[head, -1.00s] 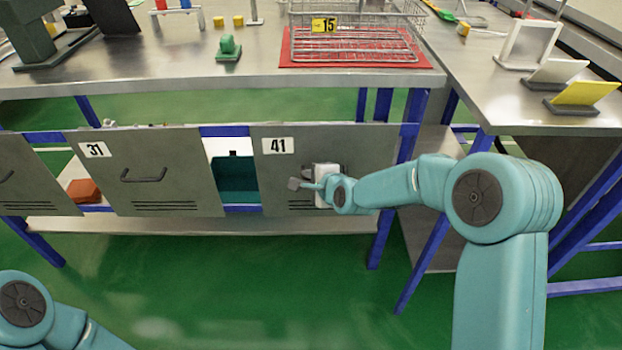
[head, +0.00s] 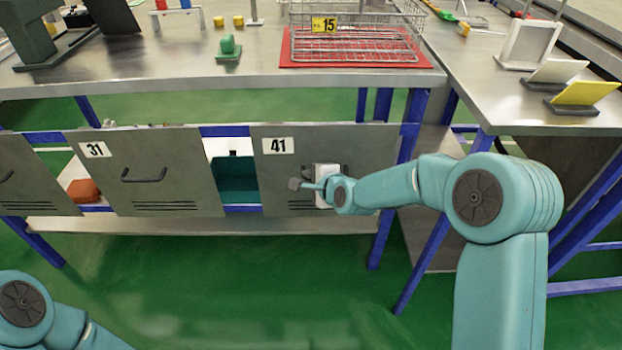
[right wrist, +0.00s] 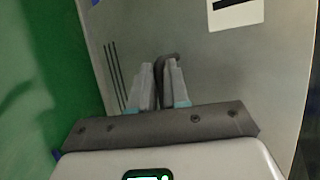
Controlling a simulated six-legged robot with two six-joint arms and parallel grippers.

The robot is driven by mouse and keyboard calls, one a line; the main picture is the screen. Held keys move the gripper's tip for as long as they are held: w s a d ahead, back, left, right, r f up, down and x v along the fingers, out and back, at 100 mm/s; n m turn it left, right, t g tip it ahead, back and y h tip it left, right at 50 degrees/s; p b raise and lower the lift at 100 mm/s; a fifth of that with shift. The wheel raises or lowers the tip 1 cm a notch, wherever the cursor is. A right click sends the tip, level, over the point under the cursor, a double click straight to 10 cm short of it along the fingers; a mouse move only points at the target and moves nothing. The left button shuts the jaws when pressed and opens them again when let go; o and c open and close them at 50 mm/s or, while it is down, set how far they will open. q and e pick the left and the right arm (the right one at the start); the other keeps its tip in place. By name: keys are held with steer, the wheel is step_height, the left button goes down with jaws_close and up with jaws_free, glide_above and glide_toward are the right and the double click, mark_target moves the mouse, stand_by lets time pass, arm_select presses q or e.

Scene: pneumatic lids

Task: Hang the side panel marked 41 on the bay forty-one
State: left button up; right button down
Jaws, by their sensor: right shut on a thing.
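The grey side panel marked 41 (head: 355,145) is upright at the front of the right-hand bay below the bench, about level with the panel marked 31. My right gripper (head: 308,186) is in front of it. In the right wrist view the panel (right wrist: 220,70) fills most of the picture, and my right gripper (right wrist: 161,85) is shut on its dark handle (right wrist: 168,58). Whether the panel's top edge is seated on the blue rail cannot be told. My left gripper is out of the head view; only part of its arm shows at the lower left.
Panel 31 (head: 150,185) hangs to the left, with another panel beyond it. A teal box (head: 235,180) shows in the gap beside panel 41. Blue bench legs (head: 385,210) stand to the right. A wire basket (head: 355,32) is on the bench above. Green floor in front is clear.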

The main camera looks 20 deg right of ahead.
steer(key=shift+s+f, duration=0.1)
steer(key=shift+f, duration=0.15)
steer(key=r, duration=0.2)
steer(key=r+p, duration=0.1)
steer(key=shift+w+r, duration=0.2)
steer(key=shift+r, duration=0.15)
stand_by(0.5)
steer(key=shift+s, duration=0.1)
